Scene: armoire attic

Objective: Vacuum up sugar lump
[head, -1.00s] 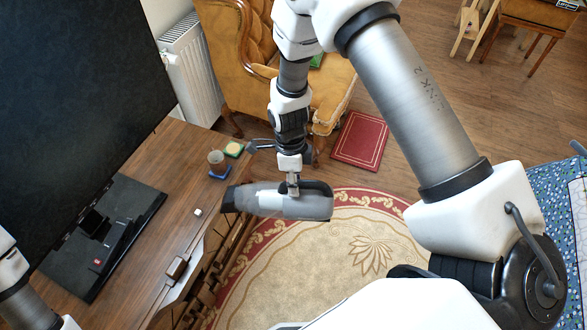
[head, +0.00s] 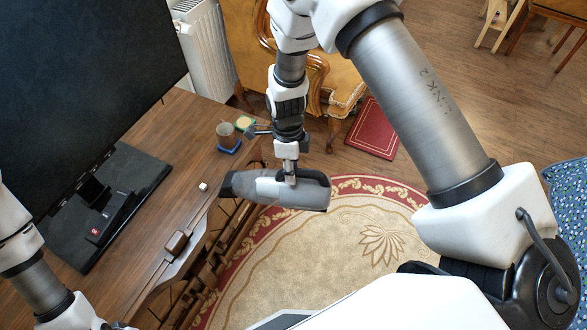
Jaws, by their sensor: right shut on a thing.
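The sugar lump (head: 203,186) is a small white cube on the wooden desk, near its right edge. A grey handheld vacuum (head: 300,193) hangs over the desk edge and the rug, its dark nozzle end pointing left toward the lump. The nozzle is apart from the lump, a little to its right. My right gripper (head: 290,178) is shut on the vacuum's handle from above; its fingertips are partly hidden by the handle. My left arm enters at the lower left, but its gripper is not visible.
A large black monitor (head: 80,90) stands on the wooden desk (head: 185,135) at left. Behind are a tan armchair (head: 340,80) and a red book (head: 375,128) on the floor.

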